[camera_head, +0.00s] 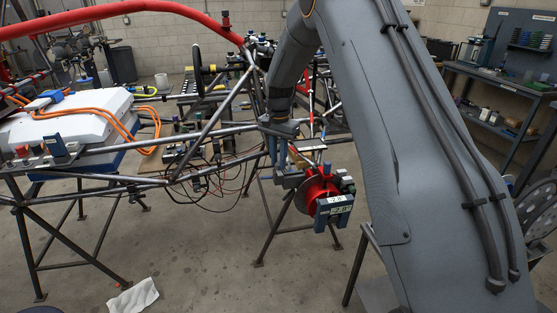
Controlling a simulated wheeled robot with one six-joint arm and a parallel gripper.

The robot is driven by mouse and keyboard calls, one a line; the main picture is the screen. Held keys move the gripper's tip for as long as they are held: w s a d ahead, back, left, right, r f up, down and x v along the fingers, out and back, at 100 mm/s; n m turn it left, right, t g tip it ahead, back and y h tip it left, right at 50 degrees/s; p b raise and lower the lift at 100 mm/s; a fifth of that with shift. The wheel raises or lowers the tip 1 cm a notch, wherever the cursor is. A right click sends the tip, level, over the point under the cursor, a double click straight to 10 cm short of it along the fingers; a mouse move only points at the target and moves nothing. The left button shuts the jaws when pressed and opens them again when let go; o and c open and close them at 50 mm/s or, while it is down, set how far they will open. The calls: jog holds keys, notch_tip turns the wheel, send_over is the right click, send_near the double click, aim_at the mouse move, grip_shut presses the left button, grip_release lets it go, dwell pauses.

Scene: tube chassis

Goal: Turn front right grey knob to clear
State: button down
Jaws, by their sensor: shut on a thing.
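My gripper (279,157) reaches down from the dark grey arm to the chassis corner in the middle of the picture. Its fingers are shut on a small part there, which seems to be the grey knob. The fingers and nearby tubes hide most of it, so its turn position cannot be read. Just right of and below my gripper is a red disc (312,187) on the corner's hub. A blue-grey gauge (334,211) with lit number displays hangs in front of the disc.
The tube chassis (110,185) spans the left and middle, with a white box (70,112), orange cables (128,122) and a red upper tube (110,10). Thin wires hang below. A white cloth (135,297) lies on the floor. A workbench (500,85) stands at right. My arm blocks the right middle.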

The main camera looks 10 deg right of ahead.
aim_at(278, 164)
dwell(0.4)
jog(key=c, duration=1.6)
grip_release()
jog(key=shift+a, duration=0.1)
notch_tip(278, 164, up, 8)
jog(key=shift+f+b, duration=0.1)
jog(key=shift+b, duration=0.9)
jog(key=shift+s, duration=0.1)
jog(key=s+f+n, duration=0.2)
jog(key=s+n, duration=0.1)
jog(key=s, duration=0.8)
jog(key=s+f+n, duration=0.2)
jog(key=s+n, duration=0.1)
jog(key=s, duration=0.9)
jog(key=s+d+f+n, duration=0.1)
jog(key=s+f+n, duration=0.1)
jog(key=s, duration=0.9)
jog(key=shift+s+n+t, duration=0.4)
jog(key=shift+n, duration=0.3)
